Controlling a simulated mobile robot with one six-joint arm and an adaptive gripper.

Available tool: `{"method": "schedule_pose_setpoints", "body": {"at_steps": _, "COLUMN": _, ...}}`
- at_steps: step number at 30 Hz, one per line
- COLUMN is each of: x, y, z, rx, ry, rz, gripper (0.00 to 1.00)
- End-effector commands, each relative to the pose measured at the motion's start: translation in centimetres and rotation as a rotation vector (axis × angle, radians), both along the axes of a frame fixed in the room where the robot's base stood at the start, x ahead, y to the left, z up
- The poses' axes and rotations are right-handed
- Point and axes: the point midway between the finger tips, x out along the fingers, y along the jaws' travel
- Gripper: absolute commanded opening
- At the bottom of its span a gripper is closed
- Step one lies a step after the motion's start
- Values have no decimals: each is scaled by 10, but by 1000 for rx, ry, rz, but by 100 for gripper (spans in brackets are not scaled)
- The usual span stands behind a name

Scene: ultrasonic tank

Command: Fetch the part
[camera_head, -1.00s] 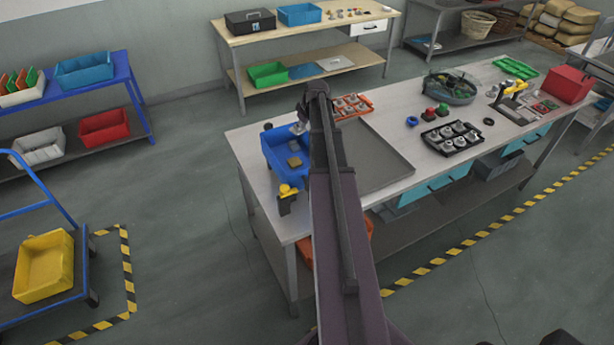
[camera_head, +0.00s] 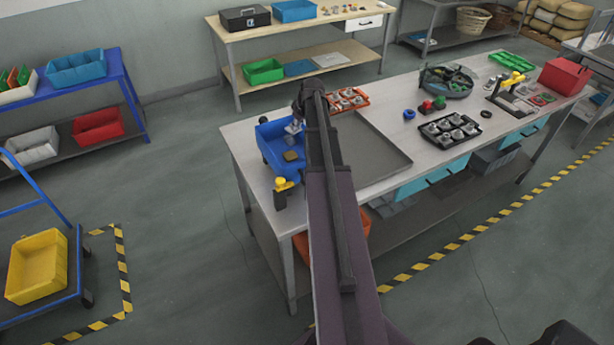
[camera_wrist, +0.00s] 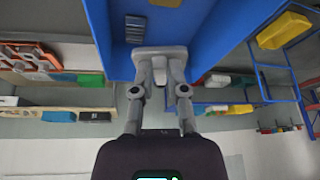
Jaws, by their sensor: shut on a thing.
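A blue open tank (camera_head: 268,150) stands on the near left corner of the workbench. A small tan block (camera_head: 291,156) shows inside it. My gripper (camera_head: 295,128) is over the far right part of the tank, partly hidden by my arm. In the wrist view my gripper (camera_wrist: 164,62) is shut on a light grey part (camera_wrist: 160,51), with a finger at each side. The tank's blue wall (camera_wrist: 215,35) is close behind the part. A dark ribbed thing (camera_wrist: 136,28) shows inside the tank. I cannot tell whether the part touches the tank.
A yellow-topped black device (camera_head: 283,190) stands at the tank's near side. A bare grey tray area (camera_head: 375,155) lies right of my arm. An orange tray (camera_head: 348,100) and a black tray (camera_head: 450,131) hold grey parts. A yellow bin (camera_head: 38,265) sits on a blue cart.

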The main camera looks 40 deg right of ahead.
Motion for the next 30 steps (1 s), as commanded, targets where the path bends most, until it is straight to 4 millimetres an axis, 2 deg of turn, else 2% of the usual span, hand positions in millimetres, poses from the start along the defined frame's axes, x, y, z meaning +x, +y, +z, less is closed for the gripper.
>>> {"method": "schedule_pose_setpoints", "body": {"at_steps": 1, "x": 0, "y": 0, "z": -9, "rx": 0, "ry": 0, "rz": 0, "gripper": 0}}
{"method": "schedule_pose_setpoints", "body": {"at_steps": 9, "x": 0, "y": -1, "z": -25, "rx": 0, "ry": 0, "rz": -1, "gripper": 0}}
{"method": "schedule_pose_setpoints", "body": {"at_steps": 25, "x": -1, "y": -1, "z": -30, "rx": 0, "ry": 0, "rz": -2, "gripper": 0}}
{"method": "schedule_pose_setpoints", "body": {"at_steps": 26, "x": -1, "y": -1, "z": -30, "rx": 0, "ry": 0, "rz": -2, "gripper": 21}}
{"method": "schedule_pose_setpoints", "body": {"at_steps": 27, "x": -1, "y": -1, "z": -30, "rx": 0, "ry": 0, "rz": -2, "gripper": 33}}
{"method": "schedule_pose_setpoints", "body": {"at_steps": 30, "x": -1, "y": -1, "z": -30, "rx": 0, "ry": 0, "rz": -2, "gripper": 59}}
